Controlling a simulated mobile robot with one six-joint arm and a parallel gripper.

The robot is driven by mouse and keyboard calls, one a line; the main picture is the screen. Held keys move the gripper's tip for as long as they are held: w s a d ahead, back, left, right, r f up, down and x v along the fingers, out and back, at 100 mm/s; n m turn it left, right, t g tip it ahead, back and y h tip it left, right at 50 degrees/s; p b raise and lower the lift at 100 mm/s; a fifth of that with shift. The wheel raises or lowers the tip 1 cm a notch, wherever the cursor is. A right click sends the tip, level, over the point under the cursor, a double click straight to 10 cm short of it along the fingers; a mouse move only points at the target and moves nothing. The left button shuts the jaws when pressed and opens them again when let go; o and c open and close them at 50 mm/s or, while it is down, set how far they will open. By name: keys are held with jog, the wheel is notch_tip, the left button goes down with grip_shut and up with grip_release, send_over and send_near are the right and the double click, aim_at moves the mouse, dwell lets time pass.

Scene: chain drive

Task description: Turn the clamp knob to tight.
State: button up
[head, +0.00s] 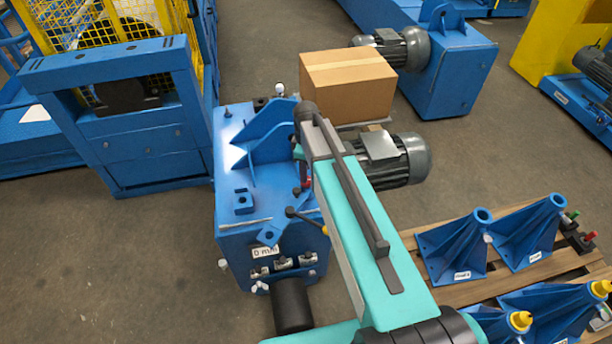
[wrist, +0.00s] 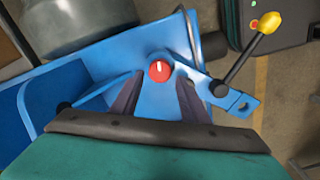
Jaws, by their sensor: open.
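The knob (wrist: 159,70) is a round red disc with a short white line on top, set on the blue machine's plate. In the wrist view the line runs roughly up and down the picture. My gripper (wrist: 159,87) is open, with one dark finger on each side of the knob and small gaps showing between. I cannot tell how far above the knob the fingertips are. In the head view a small red part, seemingly the knob (head: 308,183), shows beside my arm. My fingers are mostly hidden there.
A lever with a yellow ball (wrist: 270,22) stands right of the knob on a blue arm. The blue machine (head: 232,205) has an upright bracket (head: 268,135). A grey motor (head: 405,160) and cardboard box (head: 345,90) are behind. Blue stands (head: 455,245) sit on a pallet at right.

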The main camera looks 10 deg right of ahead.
jog(key=shift+f+p, duration=0.55)
jog(key=shift+f, duration=1.65)
jog(key=c, duration=0.8)
